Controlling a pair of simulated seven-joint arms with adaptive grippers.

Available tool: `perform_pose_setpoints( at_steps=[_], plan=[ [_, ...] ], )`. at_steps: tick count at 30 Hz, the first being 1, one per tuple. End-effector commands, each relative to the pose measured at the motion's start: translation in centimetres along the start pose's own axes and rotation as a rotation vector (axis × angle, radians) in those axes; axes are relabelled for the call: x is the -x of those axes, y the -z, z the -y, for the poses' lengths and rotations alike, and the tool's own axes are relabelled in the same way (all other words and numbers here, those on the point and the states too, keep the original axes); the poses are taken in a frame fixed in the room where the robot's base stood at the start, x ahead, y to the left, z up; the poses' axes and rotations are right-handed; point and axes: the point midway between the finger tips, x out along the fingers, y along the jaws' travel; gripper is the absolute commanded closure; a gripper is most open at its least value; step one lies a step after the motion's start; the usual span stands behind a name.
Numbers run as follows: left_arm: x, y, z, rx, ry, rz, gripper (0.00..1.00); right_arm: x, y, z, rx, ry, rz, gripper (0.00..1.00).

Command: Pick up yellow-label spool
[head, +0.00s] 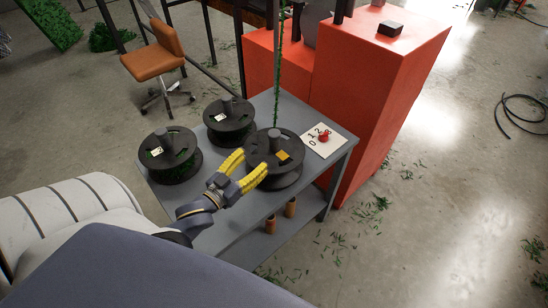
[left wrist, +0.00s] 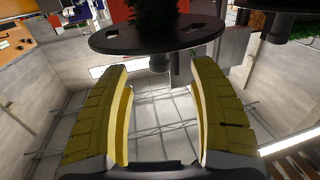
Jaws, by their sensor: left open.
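The yellow-label spool (head: 290,166) is black, with a yellow-orange label on its top disc, and stands upright on the grey table's right part in the head view. My left gripper (head: 252,163) has yellow fingers, spread apart, with their tips at the spool's near left side. From the head view I cannot tell whether they touch it. In the left wrist view, my left gripper (left wrist: 159,66) is open with nothing between its fingers. A black spool disc (left wrist: 155,40) shows just beyond the fingertips there; its label colour cannot be read. My right gripper is not in view.
Two white-label black spools stand on the grey table (head: 225,232), one at the left (head: 172,160) and one at the back (head: 230,124). A white numbered card with a red knob (head: 323,137) lies right of the yellow-label spool. A tall red cabinet (head: 370,90) stands behind it.

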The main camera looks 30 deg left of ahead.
Motion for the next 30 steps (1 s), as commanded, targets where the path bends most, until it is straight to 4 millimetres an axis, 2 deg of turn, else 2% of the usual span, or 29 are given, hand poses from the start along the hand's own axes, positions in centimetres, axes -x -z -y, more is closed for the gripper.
perform_pose_setpoints(
  at_steps=[3,9,20,30],
  plan=[
    [-2.0,0.1,0.0,-0.001,0.0,-0.003,0.39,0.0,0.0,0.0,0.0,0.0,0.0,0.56],
    [-4.5,0.1,0.0,-0.001,0.0,-0.001,0.39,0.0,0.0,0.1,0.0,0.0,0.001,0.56],
    [-6.2,0.1,-0.1,0.001,0.0,-0.002,0.39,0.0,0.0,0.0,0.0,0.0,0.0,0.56],
    [-9.9,0.1,-0.4,0.0,-0.001,-0.003,0.39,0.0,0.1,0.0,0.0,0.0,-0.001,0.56]
  ],
)
